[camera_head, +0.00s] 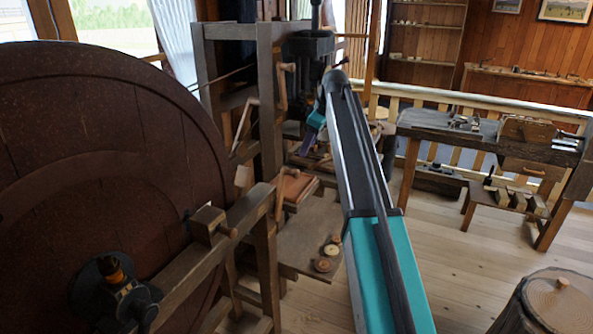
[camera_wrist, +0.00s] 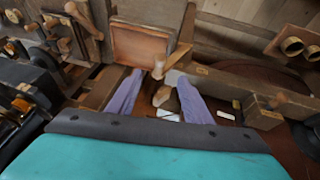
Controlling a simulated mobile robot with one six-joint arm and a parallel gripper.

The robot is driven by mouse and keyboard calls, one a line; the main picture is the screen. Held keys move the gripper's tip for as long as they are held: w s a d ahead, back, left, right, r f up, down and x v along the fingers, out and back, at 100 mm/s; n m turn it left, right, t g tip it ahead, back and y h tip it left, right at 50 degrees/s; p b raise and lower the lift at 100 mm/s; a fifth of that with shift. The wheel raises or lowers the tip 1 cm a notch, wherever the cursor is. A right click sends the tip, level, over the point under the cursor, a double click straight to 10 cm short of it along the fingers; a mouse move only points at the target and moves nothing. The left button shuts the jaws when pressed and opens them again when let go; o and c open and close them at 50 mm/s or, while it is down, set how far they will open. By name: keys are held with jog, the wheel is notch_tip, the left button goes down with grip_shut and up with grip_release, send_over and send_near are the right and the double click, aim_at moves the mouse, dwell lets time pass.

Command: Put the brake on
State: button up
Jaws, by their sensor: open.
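A large dark wooden wheel (camera_head: 110,180) fills the left of the head view. A wooden block with a peg (camera_head: 208,226) sits on a beam beside its rim; a similar block (camera_wrist: 262,112) shows at right in the wrist view. Wooden levers (camera_head: 282,88) show on the upright frame. I cannot tell which part is the brake. My gripper (camera_wrist: 158,88) is open, its two purple fingers apart. A wooden handle-like piece (camera_wrist: 160,95) shows between them in the wrist view, with no visible grip on it. In the head view my arm partly hides the gripper (camera_head: 312,138).
A reddish padded board (camera_wrist: 140,47) lies beyond the fingers. A low board with small round pieces (camera_head: 310,250) stands beside the frame. A workbench (camera_head: 440,125) stands at right, a stump (camera_head: 560,300) at lower right. The floor between is clear.

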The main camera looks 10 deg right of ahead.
aim_at(298, 170)
jog(key=shift+f, duration=0.1)
jog(key=shift+p+x, duration=2.4)
jog(key=shift+x, duration=4.45)
grip_shut()
jog(key=shift+a, duration=0.15)
jog(key=shift+s+d, duration=0.1)
jog(key=shift+d, duration=0.2)
